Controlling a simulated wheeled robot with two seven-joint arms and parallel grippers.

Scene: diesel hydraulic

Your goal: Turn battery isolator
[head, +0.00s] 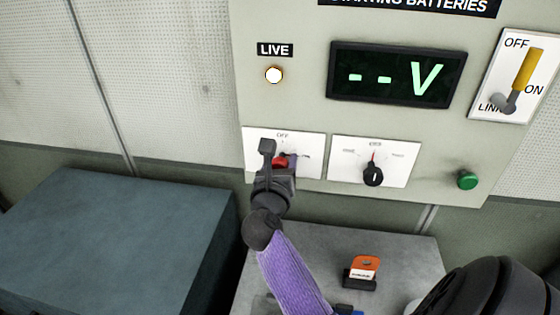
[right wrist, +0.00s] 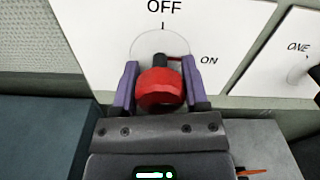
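The battery isolator is a red knob on a white plate marked OFF at the top and ON at the right; the red knob (right wrist: 160,88) fills the middle of the right wrist view. In the head view the red knob (head: 279,161) is partly hidden by my gripper. A thin red line on the dial runs right, towards ON. My right gripper (right wrist: 160,75) has its two purple fingers on either side of the knob; I cannot tell whether they touch it. In the head view my right gripper (head: 279,154) is at the isolator plate (head: 315,143). My left gripper is not in view.
A selector plate with a black knob (head: 373,174) is right of the isolator. A green button (head: 467,180), a lit LIVE lamp (head: 274,75), a display (head: 397,75) reading "--V" and a yellow-handled switch (head: 525,68) share the panel. An orange-topped item (head: 364,267) is below.

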